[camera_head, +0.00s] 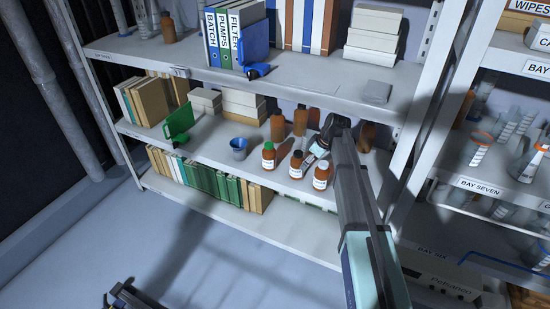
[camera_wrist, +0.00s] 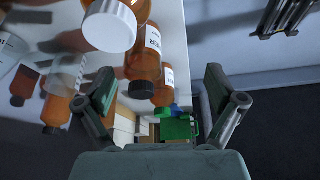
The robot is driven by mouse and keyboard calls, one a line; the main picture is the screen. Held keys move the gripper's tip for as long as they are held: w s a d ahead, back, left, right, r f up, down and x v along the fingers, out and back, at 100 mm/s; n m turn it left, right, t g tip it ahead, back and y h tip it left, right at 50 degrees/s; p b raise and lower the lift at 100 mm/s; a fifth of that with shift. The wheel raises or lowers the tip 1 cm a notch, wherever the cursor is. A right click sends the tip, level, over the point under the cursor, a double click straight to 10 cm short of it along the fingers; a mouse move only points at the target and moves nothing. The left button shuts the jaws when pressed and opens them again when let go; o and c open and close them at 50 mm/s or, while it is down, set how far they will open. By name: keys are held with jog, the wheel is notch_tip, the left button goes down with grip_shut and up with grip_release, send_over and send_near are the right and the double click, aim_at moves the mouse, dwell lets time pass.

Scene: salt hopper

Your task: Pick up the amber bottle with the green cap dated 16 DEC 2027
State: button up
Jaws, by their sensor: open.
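The amber bottle with the green cap (camera_head: 268,158) stands upright at the front of the middle shelf, leftmost of three front bottles. Beside it stand amber bottles with a black cap (camera_head: 296,165) and a white cap (camera_head: 321,177). Their label dates are too small to read. My gripper (camera_head: 322,142) is over the shelf, right of the green-capped bottle and close to the other two. In the wrist view my gripper (camera_wrist: 159,85) is open and empty. The white cap (camera_wrist: 110,24) and black-capped bottle (camera_wrist: 145,68) show nearer than a third amber bottle (camera_wrist: 164,88).
More amber bottles (camera_head: 277,126) stand behind. A blue cup (camera_head: 239,148) and a green bookend (camera_head: 179,122) are to the left on the middle shelf. The upper shelf (camera_head: 310,84) with binders overhangs behind. The floor in front is open.

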aim_at(269, 144)
jog(key=w+a, duration=0.3)
jog(key=a, duration=0.2)
jog(key=w+a+p, duration=0.1)
jog(key=w+a, duration=0.3)
jog(key=a, duration=0.1)
jog(key=w+a+p, duration=0.1)
jog(key=w+a, duration=0.2)
jog(key=a, duration=0.3)
jog(key=shift+w, duration=0.4)
jog(key=x, duration=0.5)
jog(key=shift+a+p, duration=0.3)
jog(key=shift+c, duration=0.3)
grip_shut()
